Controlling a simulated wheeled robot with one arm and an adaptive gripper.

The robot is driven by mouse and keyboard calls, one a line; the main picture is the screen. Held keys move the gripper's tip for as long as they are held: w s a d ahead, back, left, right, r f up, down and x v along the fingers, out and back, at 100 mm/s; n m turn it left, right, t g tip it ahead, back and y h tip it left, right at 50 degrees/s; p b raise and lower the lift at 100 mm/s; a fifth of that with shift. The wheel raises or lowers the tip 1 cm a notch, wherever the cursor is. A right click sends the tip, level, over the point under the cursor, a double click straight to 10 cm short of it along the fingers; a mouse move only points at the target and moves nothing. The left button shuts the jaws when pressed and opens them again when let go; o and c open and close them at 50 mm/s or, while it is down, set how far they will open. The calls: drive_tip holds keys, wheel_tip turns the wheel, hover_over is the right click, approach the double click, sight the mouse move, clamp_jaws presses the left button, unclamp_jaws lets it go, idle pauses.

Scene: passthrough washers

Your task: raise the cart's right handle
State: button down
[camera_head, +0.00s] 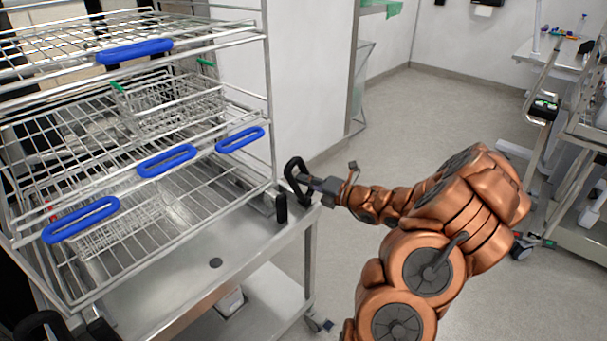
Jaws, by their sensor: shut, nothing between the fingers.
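The steel cart (187,292) stands at the left with a wire rack on it. Its right handle (292,166) is a black loop at the cart's right corner, standing up above the top edge. My gripper (308,183) is shut and comes in from the right, with its tips at the handle. Whether the tips touch the handle, or pass into its loop, I cannot tell. A black left handle (42,322) shows partly at the lower left corner.
The wire rack (262,75) has several blue grips and carries a wire basket (175,105). A short black post (281,208) stands on the cart near the right handle. Another metal cart (575,150) is at the far right. Floor between is clear.

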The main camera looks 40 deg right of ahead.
drive_tip(key=shift+d+r+p, duration=0.15)
drive_tip(key=shift+r+p, duration=0.1)
drive_tip(key=shift+p, duration=0.2)
drive_tip(key=shift+w+d+f+m+p, duration=0.15)
drive_tip(key=shift+d+m+p, duration=0.4)
drive_tip(key=shift+p, duration=1.1)
drive_tip(key=shift+w+d+f+m+p, duration=0.1)
drive_tip(key=shift+d+m+p, duration=0.4)
drive_tip(key=shift+p, duration=1.1)
drive_tip(key=shift+d, duration=0.2)
drive_tip(key=a, duration=0.4)
drive_tip(key=b+v, duration=0.2)
drive_tip(key=v, duration=0.8)
drive_tip(key=shift+f, duration=0.55)
